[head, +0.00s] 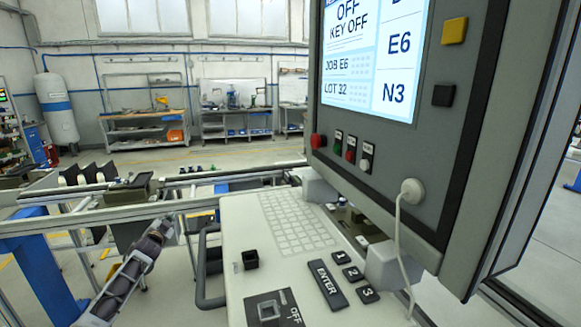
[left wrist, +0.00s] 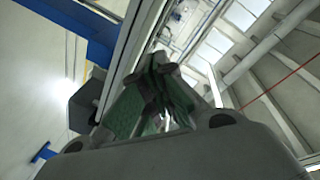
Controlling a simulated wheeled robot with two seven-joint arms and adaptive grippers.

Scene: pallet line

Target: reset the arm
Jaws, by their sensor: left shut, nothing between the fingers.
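My left arm comes in at the lower left of the head view, left of the control console. Its gripper (head: 160,230) is at the upper end of the arm, pointing up, beside the black handle of the console and apart from it. In the left wrist view the gripper's fingers (left wrist: 158,95) are together, with nothing between them. The right gripper shows in neither view.
The console desk (head: 235,225) has a keyboard, an ENTER key (head: 327,285) and a key switch (head: 268,311) marked OFF. Its screen (head: 375,55) reads "KEY OFF", "JOB E6", "LOT 32". A metal rail (head: 90,220) and blue post (head: 40,265) stand near my left arm. Workbenches are far behind.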

